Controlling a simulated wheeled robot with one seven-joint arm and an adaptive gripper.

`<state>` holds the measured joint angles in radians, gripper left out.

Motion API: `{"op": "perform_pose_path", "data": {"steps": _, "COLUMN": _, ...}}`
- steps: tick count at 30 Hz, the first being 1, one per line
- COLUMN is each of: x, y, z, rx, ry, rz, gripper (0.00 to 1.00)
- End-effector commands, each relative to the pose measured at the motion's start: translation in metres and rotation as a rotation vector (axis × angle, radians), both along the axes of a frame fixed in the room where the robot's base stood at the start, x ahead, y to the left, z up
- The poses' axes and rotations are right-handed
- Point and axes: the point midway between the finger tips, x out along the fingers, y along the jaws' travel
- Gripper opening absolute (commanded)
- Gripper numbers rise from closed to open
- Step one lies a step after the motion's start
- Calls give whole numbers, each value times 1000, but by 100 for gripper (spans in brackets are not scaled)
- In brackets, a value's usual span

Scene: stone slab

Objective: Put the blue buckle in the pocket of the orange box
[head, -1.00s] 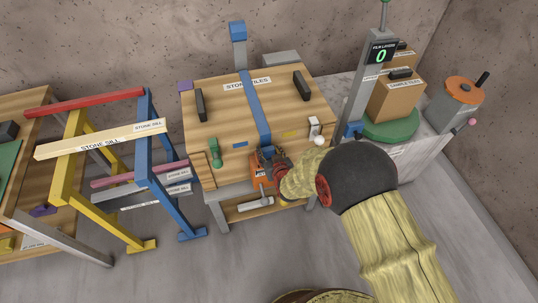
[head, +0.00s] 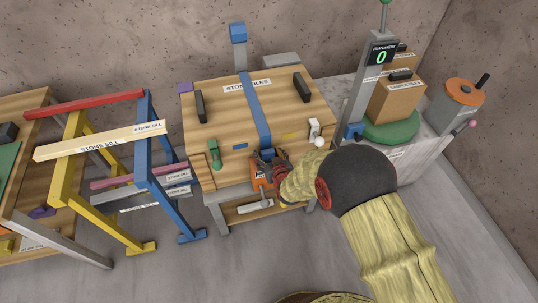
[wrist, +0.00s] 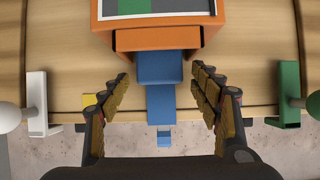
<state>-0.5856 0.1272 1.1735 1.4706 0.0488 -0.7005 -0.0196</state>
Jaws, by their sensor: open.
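The orange box (wrist: 156,38) is at the top of the wrist view, with a grey and green panel on its face. It also shows in the head view (head: 259,181), low on the front of the wooden crate. The blue buckle (wrist: 160,68) sits right at the orange lip of the box, on the end of the blue strap (wrist: 160,103). Its upper end is hidden at the lip, so I cannot tell how deep it sits. My gripper (wrist: 161,77) is open, one finger on each side of the buckle and strap, with visible gaps.
The wooden crate (head: 212,104) carries the strap (head: 255,103) over its lid. A green latch (wrist: 289,95) and a white latch (wrist: 37,104) flank my fingers. A grey post with a display (head: 381,53) stands right. Trestles (head: 150,140) stand left.

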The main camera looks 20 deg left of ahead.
Motion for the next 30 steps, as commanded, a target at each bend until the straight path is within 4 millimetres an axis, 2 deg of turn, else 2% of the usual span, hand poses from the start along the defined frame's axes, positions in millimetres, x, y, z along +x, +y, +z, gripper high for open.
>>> {"op": "perform_pose_path", "data": {"steps": 5, "x": -1, "y": -1, "z": 6, "rx": 0, "ry": 0, "rz": 0, "gripper": 63}}
{"op": "perform_pose_path", "data": {"steps": 21, "x": -76, "y": -46, "z": 54, "rx": 0, "ry": 0, "rz": 0, "gripper": 63}}
{"op": "perform_pose_path", "data": {"steps": 30, "x": -90, "y": -55, "z": 61, "rx": 0, "ry": 0, "rz": 0, "gripper": 63}}
